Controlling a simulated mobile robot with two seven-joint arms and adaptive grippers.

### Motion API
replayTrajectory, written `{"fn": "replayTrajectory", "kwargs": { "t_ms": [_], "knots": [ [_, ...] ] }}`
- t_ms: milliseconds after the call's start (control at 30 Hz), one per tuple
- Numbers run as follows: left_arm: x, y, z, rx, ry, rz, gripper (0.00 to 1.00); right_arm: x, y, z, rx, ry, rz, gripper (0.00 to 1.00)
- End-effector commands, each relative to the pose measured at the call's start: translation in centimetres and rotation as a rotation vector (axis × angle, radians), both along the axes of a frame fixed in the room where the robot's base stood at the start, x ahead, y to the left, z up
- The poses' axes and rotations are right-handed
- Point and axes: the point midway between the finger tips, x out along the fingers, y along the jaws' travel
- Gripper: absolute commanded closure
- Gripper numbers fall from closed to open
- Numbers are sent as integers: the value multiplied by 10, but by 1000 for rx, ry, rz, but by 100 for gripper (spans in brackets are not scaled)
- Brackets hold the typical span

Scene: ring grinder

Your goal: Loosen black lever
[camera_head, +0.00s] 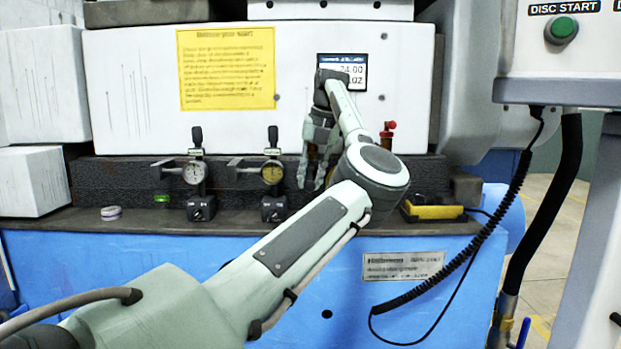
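Two dial-gauge stands are on the dark ledge of the grinder. The left gauge (195,172) has an upright black lever (197,138) on top, and the right gauge (271,174) has a similar black lever (273,136). I cannot tell from the view which lever the task means. My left gripper (312,184) points down just right of the right gauge, in front of the white panel and dark block. Its fingers look apart, with nothing clearly held between them; my own arm and wrist hide part of that area. My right gripper is not in view.
A red-topped valve (387,135) and a yellow-black block (434,211) are right of my arm. A small round white piece (111,212) lies on the ledge at left. A control box with a green button (563,28) and coiled black cable (500,210) stand at right.

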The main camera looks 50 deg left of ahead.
Motion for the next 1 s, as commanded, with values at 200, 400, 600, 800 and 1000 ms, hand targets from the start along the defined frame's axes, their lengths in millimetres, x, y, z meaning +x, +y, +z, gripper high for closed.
{"fn": "replayTrajectory", "kwargs": {
  "t_ms": [200,400,600,800,1000],
  "knots": [
    [0,0,0,1,0,1,67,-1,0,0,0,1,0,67],
    [0,0,4,2,-1,2,67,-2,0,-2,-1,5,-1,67],
    [0,-10,33,2,-4,0,67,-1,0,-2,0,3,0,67],
    [0,-23,75,3,-4,-1,67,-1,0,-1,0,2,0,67],
    [0,-33,104,2,-2,-2,67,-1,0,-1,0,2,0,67]
  ]
}}
